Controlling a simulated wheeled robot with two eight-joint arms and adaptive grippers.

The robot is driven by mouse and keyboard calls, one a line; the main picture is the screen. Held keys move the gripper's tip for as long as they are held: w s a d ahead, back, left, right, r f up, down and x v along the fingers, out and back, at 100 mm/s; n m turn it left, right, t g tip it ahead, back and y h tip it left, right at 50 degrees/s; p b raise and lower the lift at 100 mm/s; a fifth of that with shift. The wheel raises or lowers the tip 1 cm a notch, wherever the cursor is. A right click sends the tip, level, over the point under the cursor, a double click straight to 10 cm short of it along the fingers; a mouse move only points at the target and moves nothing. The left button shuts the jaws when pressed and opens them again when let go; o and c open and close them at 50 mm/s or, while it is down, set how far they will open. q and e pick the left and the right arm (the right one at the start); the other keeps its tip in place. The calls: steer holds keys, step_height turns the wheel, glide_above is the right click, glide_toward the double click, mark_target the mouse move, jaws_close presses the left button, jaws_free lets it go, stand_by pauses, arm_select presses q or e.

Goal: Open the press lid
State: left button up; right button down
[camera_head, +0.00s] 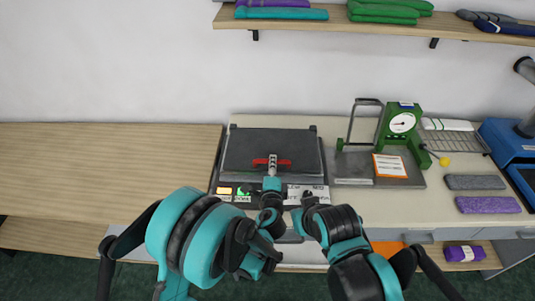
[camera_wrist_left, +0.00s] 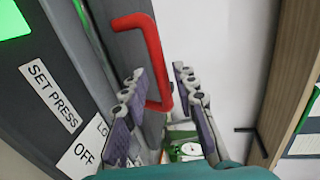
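The press lid (camera_head: 245,146) is a dark grey slab lying flat, seemingly shut, on the press at the back of the counter. Its red handle (camera_head: 257,162) is on the front edge; it also shows in the left wrist view (camera_wrist_left: 137,22). My left gripper (camera_head: 272,159) is at the handle. In the left wrist view its fingers (camera_wrist_left: 161,82) are apart, one on either side of the handle's lower part, with gaps visible. My right gripper (camera_head: 308,197) is low in front of the press's right front corner; its fingers are too small to read.
The press front has a green light (camera_head: 243,191) and labels, including "SET PRESS" (camera_wrist_left: 49,93). To the right stand a green dial gauge (camera_head: 402,123) on a grey base and a wire rack (camera_head: 455,141). A shelf (camera_head: 360,28) hangs above. The wooden counter (camera_head: 100,165) at left is bare.

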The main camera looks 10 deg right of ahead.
arm_select(q)
steer(key=x, duration=0.6)
steer(key=shift+w+b, duration=0.25)
steer(key=shift+b, duration=0.1)
jaws_close()
